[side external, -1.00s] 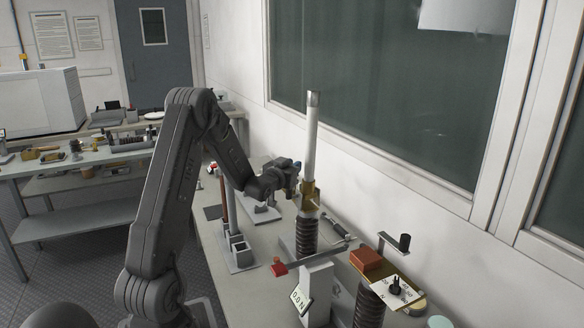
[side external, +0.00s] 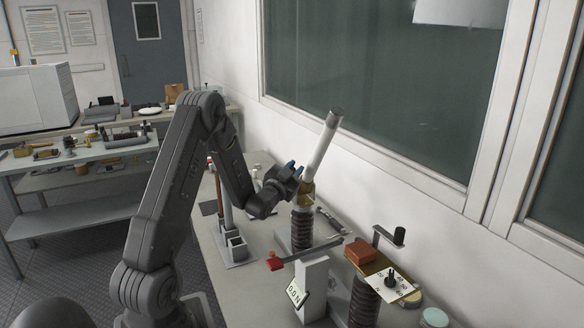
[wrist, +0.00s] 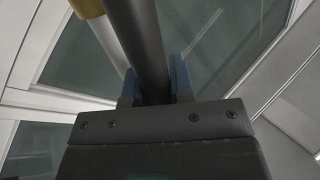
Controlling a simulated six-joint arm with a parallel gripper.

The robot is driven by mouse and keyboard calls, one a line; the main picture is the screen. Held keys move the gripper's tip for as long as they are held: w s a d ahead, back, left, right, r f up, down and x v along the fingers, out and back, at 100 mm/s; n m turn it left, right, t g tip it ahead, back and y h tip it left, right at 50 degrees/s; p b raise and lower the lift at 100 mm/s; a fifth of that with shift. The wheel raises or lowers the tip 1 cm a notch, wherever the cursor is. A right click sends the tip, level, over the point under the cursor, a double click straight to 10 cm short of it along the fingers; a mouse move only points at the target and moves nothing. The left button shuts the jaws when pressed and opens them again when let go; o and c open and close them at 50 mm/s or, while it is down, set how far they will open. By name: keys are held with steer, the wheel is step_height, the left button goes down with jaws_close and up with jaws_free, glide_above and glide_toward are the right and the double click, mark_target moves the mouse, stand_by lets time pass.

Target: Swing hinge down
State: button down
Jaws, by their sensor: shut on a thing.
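In the side view a pale tube (side external: 324,146) rises from a brass hinge fitting (side external: 306,193) on top of a dark ribbed insulator (side external: 303,230). The tube leans to the right, its grey-capped top towards the window. My gripper (side external: 294,170) is at the tube's lower left, just above the fitting. In the wrist view its blue fingers (wrist: 157,82) are shut on a dark grey rod (wrist: 137,35). A pale tube (wrist: 112,45) with a brass end (wrist: 86,8) runs beside that rod. The side view does not clearly show what the fingers grip.
To the right are a brick-red block (side external: 361,252), a dial panel (side external: 392,282) and a crank (side external: 392,237). The wall and window lie close behind.

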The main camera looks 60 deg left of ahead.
steer(key=d+f+m+t+h, duration=0.6)
steer(key=f+m+h, duration=0.2)
steer(key=m, duration=1)
steer(key=shift+f+t+h, duration=0.3)
steer(key=shift+t+h, duration=0.1)
steer(key=shift+h, duration=0.6)
steer(key=shift+d+f+m, duration=0.1)
steer(key=shift+f+m, duration=0.05)
steer(key=shift+m, duration=0.35)
steer(key=c, duration=1)
jaws_free()
